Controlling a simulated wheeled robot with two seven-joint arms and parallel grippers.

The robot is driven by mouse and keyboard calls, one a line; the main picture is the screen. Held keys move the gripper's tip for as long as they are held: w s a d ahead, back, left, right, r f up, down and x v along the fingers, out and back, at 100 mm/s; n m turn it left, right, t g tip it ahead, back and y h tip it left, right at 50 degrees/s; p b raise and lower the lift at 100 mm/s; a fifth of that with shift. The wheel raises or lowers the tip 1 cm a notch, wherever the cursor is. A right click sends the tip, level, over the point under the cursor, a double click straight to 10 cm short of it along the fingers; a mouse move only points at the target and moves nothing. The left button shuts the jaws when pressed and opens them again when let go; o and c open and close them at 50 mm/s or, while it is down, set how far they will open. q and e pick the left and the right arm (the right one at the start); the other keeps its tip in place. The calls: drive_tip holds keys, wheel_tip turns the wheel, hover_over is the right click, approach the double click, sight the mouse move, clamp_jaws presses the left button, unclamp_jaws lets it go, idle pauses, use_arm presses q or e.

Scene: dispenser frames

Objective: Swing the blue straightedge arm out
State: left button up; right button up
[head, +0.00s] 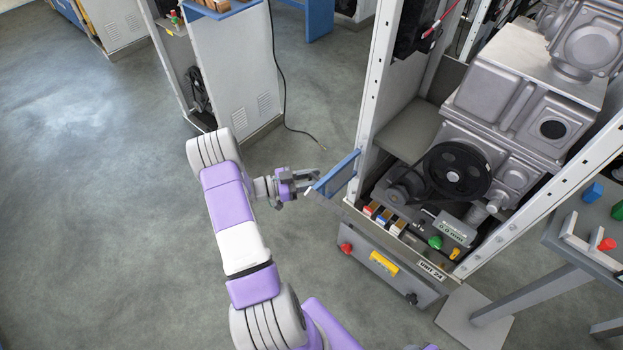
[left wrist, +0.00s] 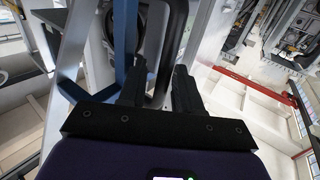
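The blue straightedge arm (head: 338,174) is a flat blue bar at the left post of the dispenser frame (head: 372,110). It juts from the post down and to the left. My left gripper (head: 314,181) is at the bar's outer, lower-left end. In the left wrist view, the gripper's two dark fingers (left wrist: 160,78) are apart, with a gap between them. A blue bar (left wrist: 124,40) runs behind the left finger there, not between the fingers. I cannot tell whether the finger touches it. My right gripper is not in view.
The frame holds a grey pump unit (head: 520,100) with a black pulley (head: 457,170). A white cabinet (head: 232,75) stands behind, with a black cable (head: 284,90) trailing onto the floor. Floor to the left is clear.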

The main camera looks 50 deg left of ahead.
use_arm(q)
drive_tip(key=p+v, duration=0.1)
drive_tip(key=v, duration=0.6)
drive_tip(key=shift+s, duration=0.4)
drive_tip(key=shift+a, duration=0.15)
